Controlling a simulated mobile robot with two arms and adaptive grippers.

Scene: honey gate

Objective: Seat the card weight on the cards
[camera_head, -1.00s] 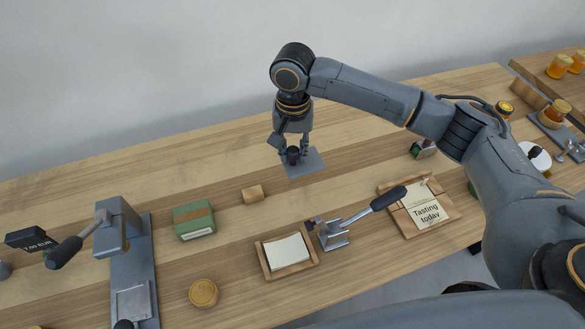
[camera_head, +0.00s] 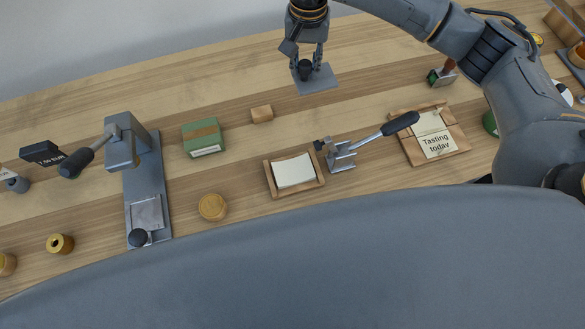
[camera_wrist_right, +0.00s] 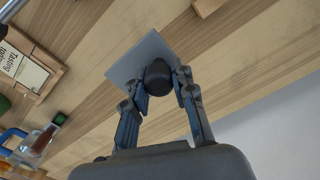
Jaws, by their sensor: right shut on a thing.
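The card weight is a grey square plate (camera_head: 322,80) with a dark knob on top. My right gripper (camera_head: 306,70) is shut on the knob at the back of the table. The wrist view shows its fingers (camera_wrist_right: 163,84) on both sides of the knob, with the plate (camera_wrist_right: 133,62) beyond them. I cannot tell whether the plate touches the table. The white cards (camera_head: 294,171) lie in a wooden tray (camera_head: 299,193), nearer to me and apart from the weight. My left gripper is not in view.
A lever clamp (camera_head: 342,158) stands right of the card tray, its black handle reaching up to the right. A small wooden block (camera_head: 262,114) and a green box (camera_head: 203,137) lie left of the weight. The "Tasting today" board (camera_head: 437,145) lies right.

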